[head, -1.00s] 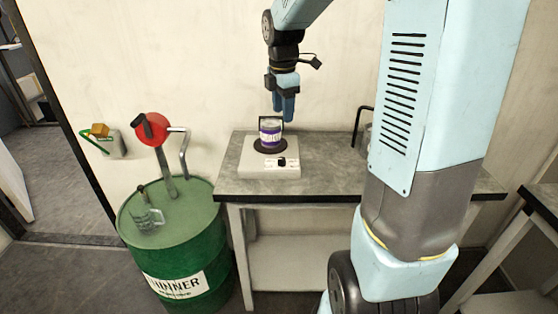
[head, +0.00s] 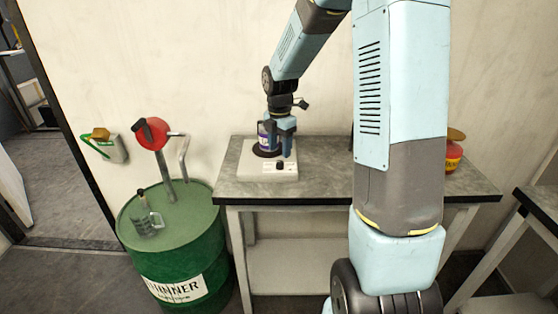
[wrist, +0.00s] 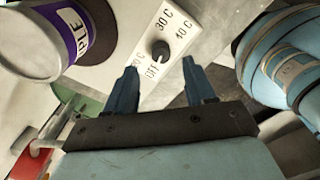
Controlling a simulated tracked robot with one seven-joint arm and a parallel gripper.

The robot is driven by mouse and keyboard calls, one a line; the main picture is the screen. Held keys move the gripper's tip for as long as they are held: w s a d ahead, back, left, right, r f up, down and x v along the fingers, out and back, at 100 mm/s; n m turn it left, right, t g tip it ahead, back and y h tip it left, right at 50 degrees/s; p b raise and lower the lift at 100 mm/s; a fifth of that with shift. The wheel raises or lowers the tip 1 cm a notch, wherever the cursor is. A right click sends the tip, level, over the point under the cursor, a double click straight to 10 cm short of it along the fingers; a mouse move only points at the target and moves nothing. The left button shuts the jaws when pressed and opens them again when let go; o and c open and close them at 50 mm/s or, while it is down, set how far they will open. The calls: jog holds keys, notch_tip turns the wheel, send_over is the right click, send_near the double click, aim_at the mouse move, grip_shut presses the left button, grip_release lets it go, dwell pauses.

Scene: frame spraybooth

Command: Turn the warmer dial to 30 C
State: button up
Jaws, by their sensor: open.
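The white warmer (head: 262,175) stands on the grey bench and carries a can with a purple label (head: 264,140) on its dark plate. Its small black dial (head: 280,166) is on the front part. In the wrist view the dial (wrist: 160,49) has marks OFF, 20 C, 30 C and 40 C around it; a light mark on the knob seems to face OFF. My gripper (head: 281,152) is just above the warmer, beside the can. In the wrist view its two fingers (wrist: 160,70) are apart, with the dial showing between and beyond their tips, and nothing held.
The can (wrist: 50,35) is close on the left in the wrist view. A green drum (head: 185,265) with a red pump (head: 153,132) and a jug (head: 148,222) stands left of the bench (head: 330,178). A red and yellow container (head: 453,158) is at the bench's right. The middle bench top is clear.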

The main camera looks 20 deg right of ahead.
aim_at(279, 161)
jog(key=shift+f, duration=2.7)
jog(key=shift+a, duration=0.1)
grip_shut()
